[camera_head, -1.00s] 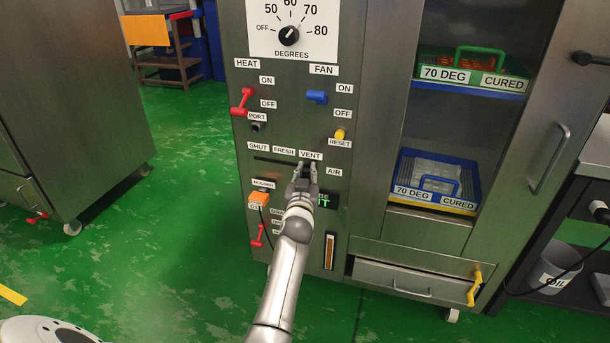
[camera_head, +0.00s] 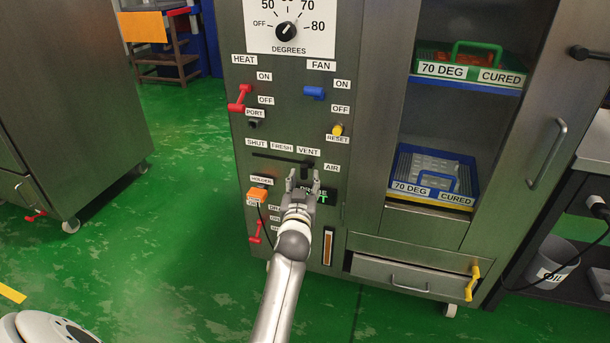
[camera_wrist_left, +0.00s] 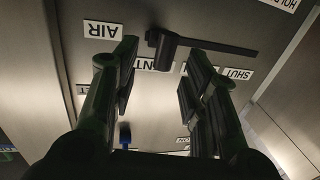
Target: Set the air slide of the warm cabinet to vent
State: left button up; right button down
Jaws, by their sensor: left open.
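The warm cabinet (camera_head: 360,200) carries a dark horizontal air slide slot (camera_head: 268,157) under the SHUT, FRESH and VENT labels, with the AIR label to its right. The slide's black knob (camera_head: 306,168) stands at the right end of the slot, below VENT. In the left wrist view the knob (camera_wrist_left: 163,48) is at the AIR end, with the bare slot running toward SHUT. My left gripper (camera_head: 302,177) is open just below the knob. Its fingers show on either side of the knob's line in the wrist view (camera_wrist_left: 163,70), with nothing held between them. My right gripper is not in view.
Above the slot are the red heat switch (camera_head: 239,98), blue fan switch (camera_head: 314,93) and yellow reset button (camera_head: 337,130). An orange holder piece (camera_head: 257,194) with a cable is lower left.

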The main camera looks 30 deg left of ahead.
pick_arm(q)
jog(key=shift+v, duration=1.1)
jog(key=shift+s, duration=0.1)
